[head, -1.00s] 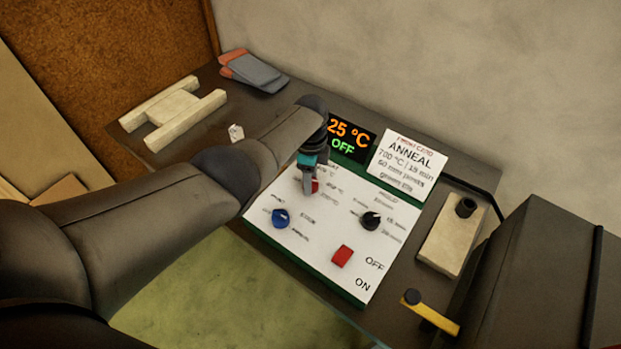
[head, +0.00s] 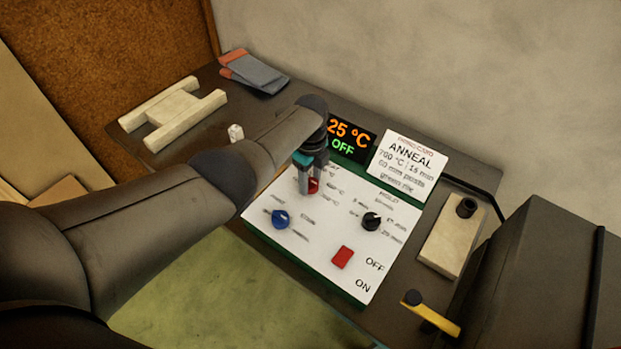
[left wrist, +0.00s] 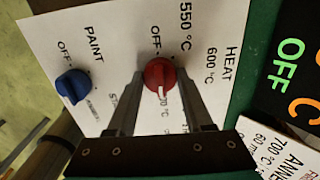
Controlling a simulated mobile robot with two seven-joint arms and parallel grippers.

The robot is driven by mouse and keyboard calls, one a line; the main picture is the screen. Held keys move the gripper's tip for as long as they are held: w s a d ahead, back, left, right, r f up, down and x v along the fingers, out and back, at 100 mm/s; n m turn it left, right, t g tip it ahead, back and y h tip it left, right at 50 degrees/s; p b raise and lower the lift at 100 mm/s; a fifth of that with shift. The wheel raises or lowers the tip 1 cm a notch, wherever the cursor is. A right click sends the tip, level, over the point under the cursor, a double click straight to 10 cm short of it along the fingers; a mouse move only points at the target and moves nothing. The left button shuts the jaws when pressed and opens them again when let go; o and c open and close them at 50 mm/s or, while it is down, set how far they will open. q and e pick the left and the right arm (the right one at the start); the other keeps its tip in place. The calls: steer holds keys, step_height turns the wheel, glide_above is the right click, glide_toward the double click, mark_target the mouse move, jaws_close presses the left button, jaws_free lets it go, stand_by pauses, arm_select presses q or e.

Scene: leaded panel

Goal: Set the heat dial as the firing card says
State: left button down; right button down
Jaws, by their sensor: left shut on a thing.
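The red heat dial (head: 314,186) is on the white control panel (head: 310,235), with its marks partly hidden by my arm in the head view. In the left wrist view the dial (left wrist: 159,75) sits between the fingers of my left gripper (left wrist: 160,85), which is shut on it. Its white pointer line faces down in that picture, toward a partly hidden "70" marking. The 600 °C, 550 °C and OFF marks lie above and beside it. The firing card (head: 408,166) reads ANNEAL, 700 °C, 15 min. My right gripper is not in view.
The display (head: 349,139) reads 25 °C OFF. A blue dial (head: 281,219), a black dial (head: 371,221) and a red switch (head: 343,257) share the panel. A dark box (head: 540,270) and a yellow lever (head: 435,317) stand at the right.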

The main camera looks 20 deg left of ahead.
mark_target(311, 180)
arm_select(q)
steer(key=shift+c, duration=1.5)
jaws_free()
steer(key=shift+r, duration=0.1)
step_height(311, 180, up, 6)
steer(key=p, duration=0.2)
steer(key=shift+p, duration=0.35)
step_height(311, 180, up, 9)
steer(key=shift+p, duration=0.45)
